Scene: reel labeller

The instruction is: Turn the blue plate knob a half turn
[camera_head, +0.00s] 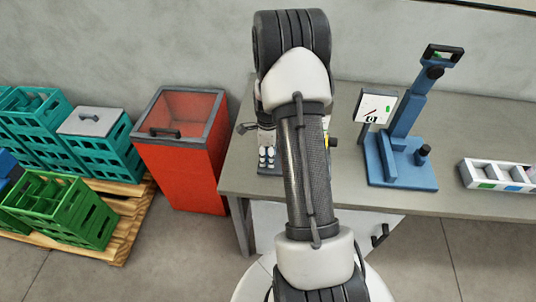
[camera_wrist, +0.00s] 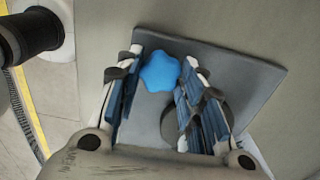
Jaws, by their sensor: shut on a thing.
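The blue plate knob (camera_wrist: 160,72) is a lobed, star-like knob in front of a flat grey plate (camera_wrist: 245,80) in the wrist view. My gripper (camera_wrist: 158,68) has its fingers on either side of the knob and is shut on it. A dark round part (camera_wrist: 170,122) shows below the knob, partly behind the right finger. In the head view, my arm hides the gripper and the knob. Only the edges of a machine with small white parts (camera_head: 267,157) show beside my arm on the bench.
The grey bench (camera_head: 450,130) carries a blue stand (camera_head: 403,165) with a small dial panel (camera_head: 376,107) and a white divided tray (camera_head: 480,165) to the right. A red bin (camera_head: 180,165) stands left of the bench, beside green crates (camera_head: 60,210) on a pallet.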

